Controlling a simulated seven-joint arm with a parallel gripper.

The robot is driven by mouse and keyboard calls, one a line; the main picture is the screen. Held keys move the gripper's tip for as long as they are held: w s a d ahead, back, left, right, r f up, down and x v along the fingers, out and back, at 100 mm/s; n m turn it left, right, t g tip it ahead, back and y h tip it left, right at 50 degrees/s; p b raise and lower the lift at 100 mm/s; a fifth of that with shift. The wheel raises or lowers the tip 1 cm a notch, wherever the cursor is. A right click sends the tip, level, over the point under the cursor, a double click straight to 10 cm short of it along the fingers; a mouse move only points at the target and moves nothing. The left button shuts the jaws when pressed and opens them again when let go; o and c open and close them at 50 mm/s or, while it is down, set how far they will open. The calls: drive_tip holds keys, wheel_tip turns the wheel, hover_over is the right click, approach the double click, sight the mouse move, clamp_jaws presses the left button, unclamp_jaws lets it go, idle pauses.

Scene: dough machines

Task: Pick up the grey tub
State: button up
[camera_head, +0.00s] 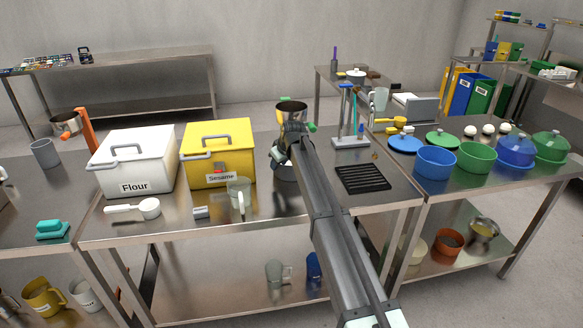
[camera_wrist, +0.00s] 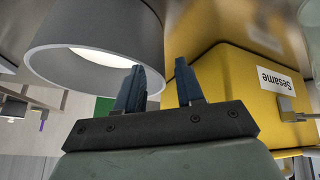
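The grey tub (camera_wrist: 105,30) is a round, open vessel at the upper left of the wrist view, which shows the scene upside down. In the head view its grey side (camera_head: 286,173) shows only partly below my gripper, right of the yellow Sesame bin. My gripper (camera_wrist: 161,68) is open, with its two dark fingers apart. The fingertips are close to the tub's rim; one finger overlaps the rim in the picture and the other is just outside its edge. I cannot tell whether they touch. In the head view my gripper (camera_head: 279,155) is mostly hidden by my arm.
The yellow Sesame bin (camera_head: 219,158) stands close to the left of the tub, and also shows in the wrist view (camera_wrist: 235,85). A white Flour bin (camera_head: 135,165), a clear jug (camera_head: 238,195) and a black rack (camera_head: 362,179) share the table. A dark-topped device (camera_head: 292,108) stands behind my gripper.

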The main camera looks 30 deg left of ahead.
sight(277, 174)
drive_tip(key=shift+x, duration=2.6)
drive_tip(key=shift+c, duration=0.3)
clamp_jaws()
drive_tip(key=shift+r, duration=0.1)
